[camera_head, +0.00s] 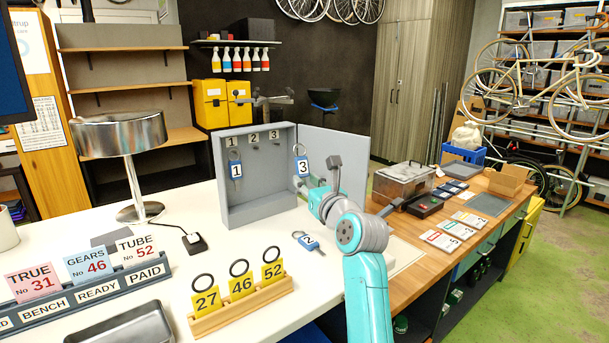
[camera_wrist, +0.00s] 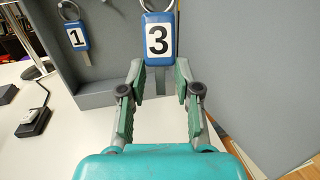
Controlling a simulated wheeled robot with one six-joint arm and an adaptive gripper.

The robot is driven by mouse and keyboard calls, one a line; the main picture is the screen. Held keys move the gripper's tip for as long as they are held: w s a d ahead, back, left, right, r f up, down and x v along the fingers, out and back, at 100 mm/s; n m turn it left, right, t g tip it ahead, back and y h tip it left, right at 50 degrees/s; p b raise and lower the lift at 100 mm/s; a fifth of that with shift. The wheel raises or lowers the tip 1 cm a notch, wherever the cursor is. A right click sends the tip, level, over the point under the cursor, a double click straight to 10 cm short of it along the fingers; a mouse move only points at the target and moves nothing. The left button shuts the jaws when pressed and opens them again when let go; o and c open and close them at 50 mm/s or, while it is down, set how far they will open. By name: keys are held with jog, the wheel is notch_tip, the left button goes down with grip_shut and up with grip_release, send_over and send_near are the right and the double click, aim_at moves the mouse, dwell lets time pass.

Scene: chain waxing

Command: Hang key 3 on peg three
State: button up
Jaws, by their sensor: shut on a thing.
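Key 3 (camera_head: 302,166), with a blue and white tag marked 3 and a ring on top, is held upright by my gripper (camera_head: 313,183) in front of the right side of the open grey key cabinet (camera_head: 262,213). In the wrist view the tag (camera_wrist: 158,39) stands between and just beyond the fingertips (camera_wrist: 160,75), and its ring runs off the top edge. Peg three, under the label 3 (camera_head: 274,134), is on the cabinet's back panel, apart from the key in the head view. Key 1 (camera_head: 236,170) hangs under label 1.
The cabinet door (camera_head: 345,148) stands open to the right, close to my gripper. Key 2 (camera_head: 309,241) lies on the white table. A lamp (camera_head: 125,140) and a wooden rack (camera_head: 240,307) with yellow tags stand left and in front.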

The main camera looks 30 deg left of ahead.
jog(key=shift+a, duration=0.15)
jog(key=w+a+f, duration=0.1)
jog(key=w+a, duration=0.3)
jog(key=a, duration=0.5)
jog(key=shift+f, duration=0.25)
dwell(1.4)
jog(key=shift+a, duration=0.1)
dwell(0.5)
jog(key=o, duration=0.6)
jog(key=o, duration=0.5)
jog(key=shift+o, duration=0.2)
